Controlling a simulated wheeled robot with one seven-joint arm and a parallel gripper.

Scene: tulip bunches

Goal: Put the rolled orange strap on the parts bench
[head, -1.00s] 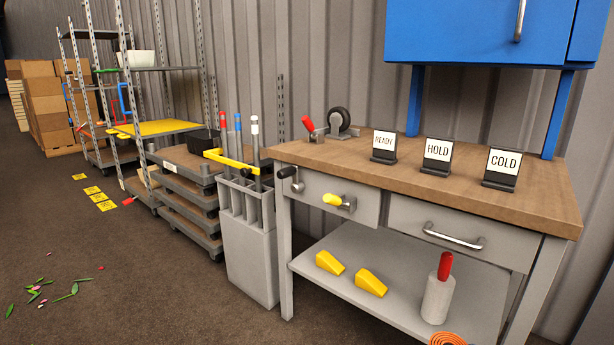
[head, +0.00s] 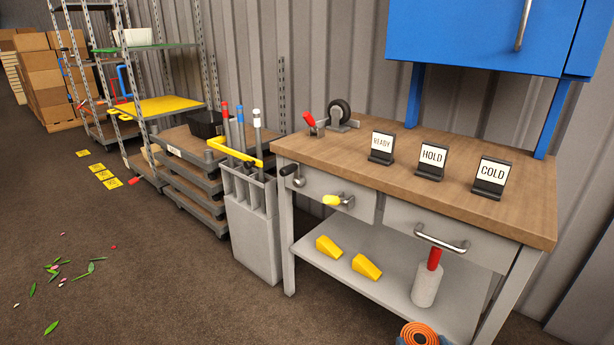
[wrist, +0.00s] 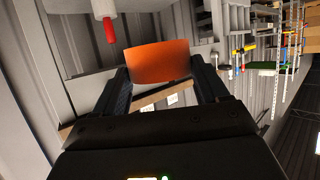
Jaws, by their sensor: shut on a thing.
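The rolled orange strap (head: 420,334) shows at the bottom edge of the head view, partly cut off, in front of the bench's lower shelf. In the wrist view the orange strap (wrist: 158,62) sits between the two dark fingers of my gripper (wrist: 160,76), which is shut on it. The parts bench (head: 400,183) has a brown wooden top and grey legs and drawers. The strap is held lower than the bench top and apart from it.
READY (head: 382,146), HOLD (head: 431,160) and COLD (head: 492,176) signs stand on the bench top, with a caster (head: 339,112) at its back left. Bare wood lies in front of the signs. A drawer handle (head: 442,238) juts out. A blue cabinet (head: 480,35) hangs above.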

